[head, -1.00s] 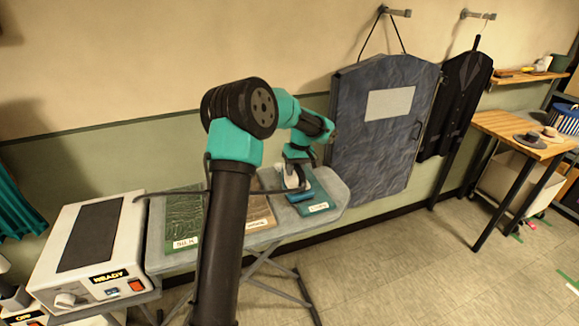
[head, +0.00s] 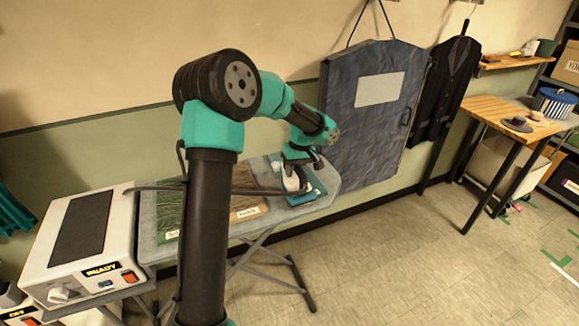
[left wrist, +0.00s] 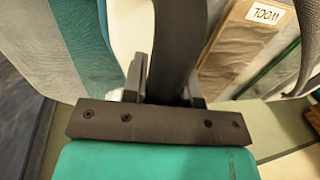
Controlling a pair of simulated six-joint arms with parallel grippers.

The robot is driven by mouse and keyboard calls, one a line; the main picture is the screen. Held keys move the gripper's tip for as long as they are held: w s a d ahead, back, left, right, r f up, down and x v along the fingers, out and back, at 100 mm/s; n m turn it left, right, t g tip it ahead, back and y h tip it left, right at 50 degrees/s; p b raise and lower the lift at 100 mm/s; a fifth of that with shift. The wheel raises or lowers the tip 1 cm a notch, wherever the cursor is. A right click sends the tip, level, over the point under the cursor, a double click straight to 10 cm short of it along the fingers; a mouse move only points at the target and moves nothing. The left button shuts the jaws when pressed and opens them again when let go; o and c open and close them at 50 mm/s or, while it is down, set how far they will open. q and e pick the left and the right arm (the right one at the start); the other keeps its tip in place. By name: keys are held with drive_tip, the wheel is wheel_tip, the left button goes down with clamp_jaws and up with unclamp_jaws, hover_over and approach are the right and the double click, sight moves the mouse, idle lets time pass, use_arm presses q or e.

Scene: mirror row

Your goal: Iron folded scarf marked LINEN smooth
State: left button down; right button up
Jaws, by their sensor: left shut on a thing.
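The blue folded scarf (head: 315,187) lies at the right end of the grey ironing board in the head view. The iron (head: 291,181), white with a dark handle, is over the scarf and covers part of it; its sole is hidden, so I cannot tell whether it touches. No label is readable on the blue scarf now. My left gripper (head: 299,160) is shut on the iron's handle. In the left wrist view the dark handle (left wrist: 180,40) runs between the fingers, with the iron's white body (left wrist: 130,30) beside it. My right gripper is not in view.
A brown cloth marked WOOL (left wrist: 230,50) and a green cloth (head: 166,215) lie left of the scarf on the board (head: 270,226). A station reading READY (head: 85,240) stands at the left; a cord crosses to the iron. A blue-grey panel (head: 350,130) hangs behind.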

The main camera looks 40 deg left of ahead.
use_arm(q)
drive_tip(key=shift+s+d, duration=0.35)
drive_tip(key=shift+d, duration=0.3)
drive_tip(key=shift+s+d+r, duration=0.1)
drive_tip(key=shift+r, duration=4)
